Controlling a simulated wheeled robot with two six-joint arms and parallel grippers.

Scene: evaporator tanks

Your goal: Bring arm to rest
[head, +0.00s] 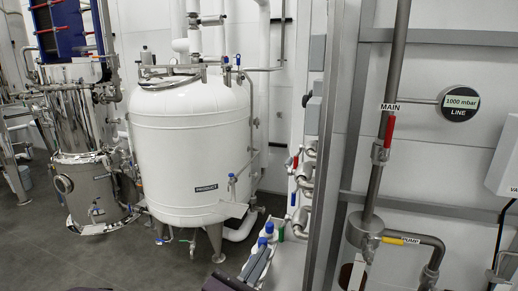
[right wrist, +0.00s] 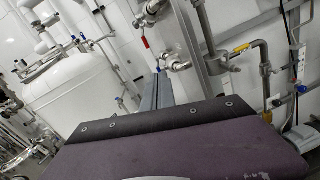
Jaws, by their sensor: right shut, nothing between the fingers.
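My right gripper (head: 262,254) shows at the bottom middle of the head view, with its grey fingers pointing up and away toward the wall pipework. In the right wrist view the fingers of my right gripper (right wrist: 157,88) lie side by side with no gap that I can make out. Nothing is held between them. The dark gripper body fills the lower part of that view. Small blue-handled valves (head: 268,228) show close to the fingertips in the head view; I cannot tell whether they touch. My left gripper is not in view.
A white tank labelled PRODUCT (head: 190,150) stands left of the gripper. A steel vessel (head: 82,140) stands farther left. On the right are the MAIN red handle (head: 390,130), the PUMP yellow handle (head: 393,240) and a 1000 mbar gauge (head: 460,104). Grey floor (head: 40,250) is clear lower left.

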